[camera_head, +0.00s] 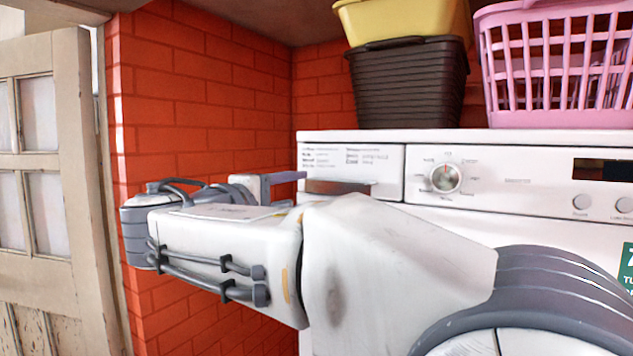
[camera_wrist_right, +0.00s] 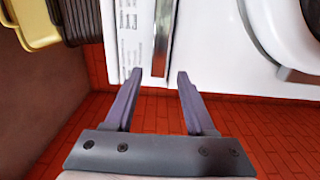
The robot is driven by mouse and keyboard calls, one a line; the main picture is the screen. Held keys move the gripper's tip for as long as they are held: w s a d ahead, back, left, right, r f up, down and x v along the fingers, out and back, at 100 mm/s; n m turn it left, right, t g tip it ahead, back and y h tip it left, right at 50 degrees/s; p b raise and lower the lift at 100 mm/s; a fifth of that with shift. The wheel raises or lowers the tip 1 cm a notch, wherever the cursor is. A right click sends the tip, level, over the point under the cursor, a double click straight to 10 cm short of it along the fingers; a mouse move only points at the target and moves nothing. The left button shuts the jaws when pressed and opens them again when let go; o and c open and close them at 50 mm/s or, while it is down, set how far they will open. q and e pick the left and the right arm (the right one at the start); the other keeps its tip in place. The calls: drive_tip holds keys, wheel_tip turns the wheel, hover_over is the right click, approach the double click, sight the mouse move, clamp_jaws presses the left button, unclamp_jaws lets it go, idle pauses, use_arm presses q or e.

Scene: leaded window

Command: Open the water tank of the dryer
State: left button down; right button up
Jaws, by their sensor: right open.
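The white dryer (camera_head: 530,200) stands against the brick wall. Its water tank (camera_head: 350,163) is the drawer front at the upper left, with printed text and a recessed metallic handle strip (camera_head: 338,187). The drawer front looks flush with the panel. My right gripper (camera_head: 300,176) is at the left edge of the drawer front, partly hidden by my own wrist. In the right wrist view my right gripper (camera_wrist_right: 159,75) is open and empty, its two fingers pointing at the handle strip (camera_wrist_right: 162,38). The fingertips sit on either side of the strip's near end; contact cannot be told. My left gripper is not in view.
A dial (camera_head: 445,178) and buttons are on the panel right of the tank. Red brick wall (camera_head: 200,110) and a wooden door (camera_head: 70,120) are at left.

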sight(317, 191)
drive_tip(key=p+x, duration=0.2)
drive_tip(key=x, duration=0.4)
drive_tip(key=shift+r+p, duration=0.15)
drive_tip(key=shift+p, duration=0.2)
drive_tip(key=shift+w+d, duration=0.35)
drive_tip(key=shift+w, duration=0.3)
clamp_jaws()
drive_tip(key=shift+f, duration=0.25)
drive_tip(key=shift+f, duration=0.2)
